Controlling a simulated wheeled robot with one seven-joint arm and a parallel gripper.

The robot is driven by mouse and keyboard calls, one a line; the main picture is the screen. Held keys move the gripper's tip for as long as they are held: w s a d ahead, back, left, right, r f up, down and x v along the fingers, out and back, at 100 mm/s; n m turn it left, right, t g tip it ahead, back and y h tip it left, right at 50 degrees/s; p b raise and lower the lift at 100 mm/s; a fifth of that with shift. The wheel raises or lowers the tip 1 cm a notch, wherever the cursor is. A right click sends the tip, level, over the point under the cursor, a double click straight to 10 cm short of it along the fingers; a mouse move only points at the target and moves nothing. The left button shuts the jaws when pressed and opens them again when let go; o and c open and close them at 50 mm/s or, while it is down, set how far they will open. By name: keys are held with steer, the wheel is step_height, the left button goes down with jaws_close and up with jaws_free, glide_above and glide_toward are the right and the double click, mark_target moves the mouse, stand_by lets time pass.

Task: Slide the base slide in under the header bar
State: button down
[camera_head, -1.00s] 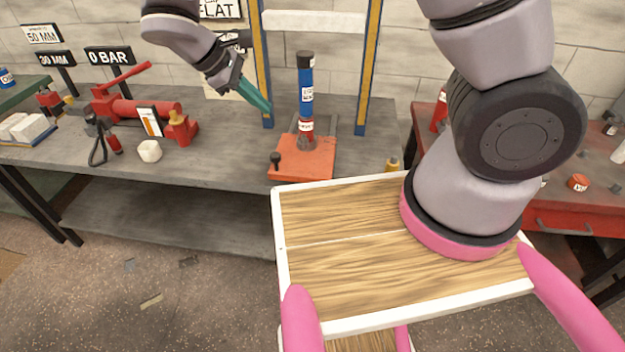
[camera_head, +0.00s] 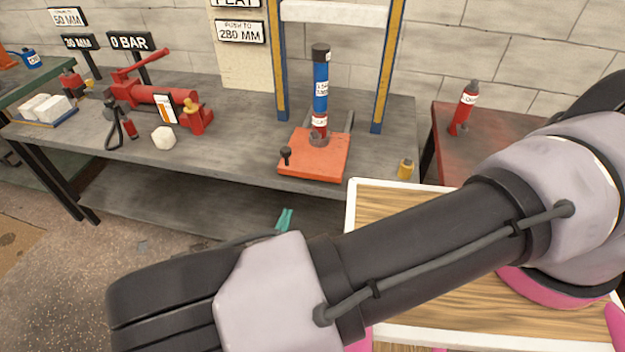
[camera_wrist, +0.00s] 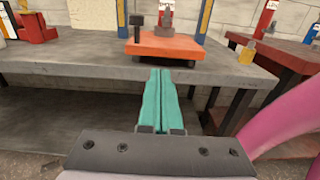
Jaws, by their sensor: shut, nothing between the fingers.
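The base slide is an orange plate (camera_head: 314,155) with a black knob at its front left. It lies on the grey bench near the front edge, in front of the frame. A blue and red cylinder (camera_head: 320,85) stands upright on it. The white header bar (camera_head: 334,12) spans the blue and yellow posts above and behind. My gripper (camera_head: 285,216) has teal fingers, shut and empty, below the bench top's front edge. In the wrist view the closed fingers (camera_wrist: 162,98) point toward the orange plate (camera_wrist: 163,45), apart from it.
A red hand pump (camera_head: 150,97) and a white block (camera_head: 163,138) stand on the bench left of the plate. A small yellow bottle (camera_head: 405,169) is at the right front corner. A red bench (camera_head: 447,155) stands to the right.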

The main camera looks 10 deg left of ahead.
mark_target(303, 172)
steer(key=w, duration=0.4)
steer(key=w+d, duration=0.1)
steer(key=w, duration=0.9)
steer(key=shift+d+f, duration=0.15)
steer(key=shift+w, duration=0.1)
